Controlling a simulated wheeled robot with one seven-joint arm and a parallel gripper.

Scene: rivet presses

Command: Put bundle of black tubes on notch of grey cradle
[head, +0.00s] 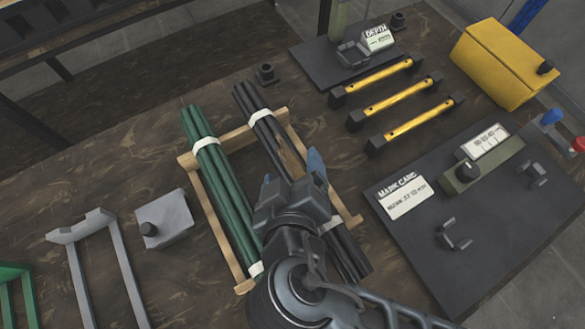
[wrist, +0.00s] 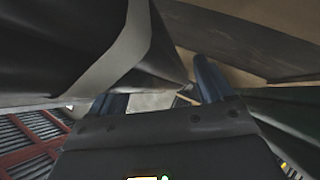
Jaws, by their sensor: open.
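The bundle of black tubes (head: 262,122) lies with pale bands on the right side of a wooden rack. In the wrist view the black tubes (wrist: 60,45) loom large and close at upper left. My gripper (head: 291,172) is open with blue fingertips and hides the bundle's middle. In the head view its fingertips appear on either side of the bundle; I cannot tell whether they touch it. The fingers (wrist: 160,92) also show in the wrist view. The grey cradle (head: 118,262) stands at the left, with a notched top bar at its far end; its near end is cut off.
A bundle of green tubes (head: 218,170) lies left of the black one on the wooden rack (head: 197,159). A grey block with a black knob (head: 170,222) stands between rack and grey cradle. A green cradle (head: 12,272) is far left. Yellow-black bars (head: 400,100) and a dark panel (head: 420,245) lie right.

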